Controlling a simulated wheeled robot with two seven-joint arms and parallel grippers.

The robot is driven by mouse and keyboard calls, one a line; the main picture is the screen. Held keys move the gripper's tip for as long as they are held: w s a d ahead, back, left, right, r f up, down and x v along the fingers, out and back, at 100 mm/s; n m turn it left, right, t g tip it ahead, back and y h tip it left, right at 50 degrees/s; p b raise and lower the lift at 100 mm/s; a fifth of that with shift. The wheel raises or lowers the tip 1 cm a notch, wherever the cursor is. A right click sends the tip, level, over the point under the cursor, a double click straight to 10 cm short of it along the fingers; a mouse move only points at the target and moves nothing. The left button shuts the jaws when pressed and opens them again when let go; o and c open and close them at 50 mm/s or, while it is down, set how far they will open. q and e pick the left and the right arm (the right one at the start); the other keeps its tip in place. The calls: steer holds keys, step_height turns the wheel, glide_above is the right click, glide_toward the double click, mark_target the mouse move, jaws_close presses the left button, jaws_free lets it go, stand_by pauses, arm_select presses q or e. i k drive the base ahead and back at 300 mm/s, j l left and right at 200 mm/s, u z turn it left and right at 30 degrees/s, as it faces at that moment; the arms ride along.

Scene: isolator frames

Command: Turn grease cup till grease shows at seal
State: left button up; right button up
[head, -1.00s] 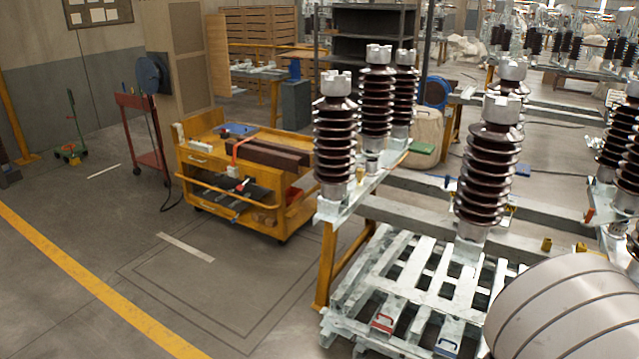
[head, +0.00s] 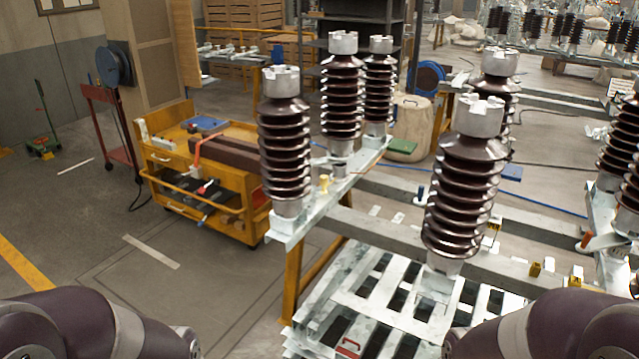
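Tall brown ribbed insulators with pale metal caps stand on pale steel frames; one is at the left (head: 285,150) and a nearer one at centre right (head: 465,195). A small yellow fitting (head: 324,184) stands on the left frame beside the left insulator. It may be a grease cup, but it is too small to tell, and no grease or seal can be made out. My left and right arm links show dark at the bottom corners. Both grippers are outside the view.
A yellow tool cart (head: 190,208) stands left of the frame. A pale slatted pallet (head: 395,318) lies low in front, with a red-handled item (head: 348,347) on it. The floor at left is open.

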mark_target(323, 178)
steer(key=i+l, duration=0.1)
steer(key=z, duration=0.3)
steer(key=i+j+z, duration=0.15)
steer(key=z, duration=0.35)
steer(key=j+z, duration=0.3)
steer(key=z, duration=0.15)
steer(key=i+j+z, duration=0.1)
steer(key=j+z, duration=0.2)
steer(key=z, duration=0.2)
steer(key=j+z, duration=0.3)
steer(key=z, duration=0.15)
steer(key=j+z, duration=0.1)
steer(key=j, duration=0.35)
steer(key=k+j+z, duration=0.1)
steer(key=j, duration=0.35)
steer(key=k+j+z, duration=0.15)
steer(key=j, duration=0.25)
steer(key=k+j+z, duration=0.1)
steer(key=j, duration=0.35)
steer(key=k+j+z, duration=0.1)
steer(key=j, duration=0.3)
steer(key=k+j+z, duration=0.1)
steer(key=j, duration=0.3)
steer(key=k+j+z, duration=0.15)
steer(key=k+j, duration=0.15)
steer(key=k+j+z, duration=0.1)
steer(key=j, duration=0.3)
steer(key=k, duration=0.05)
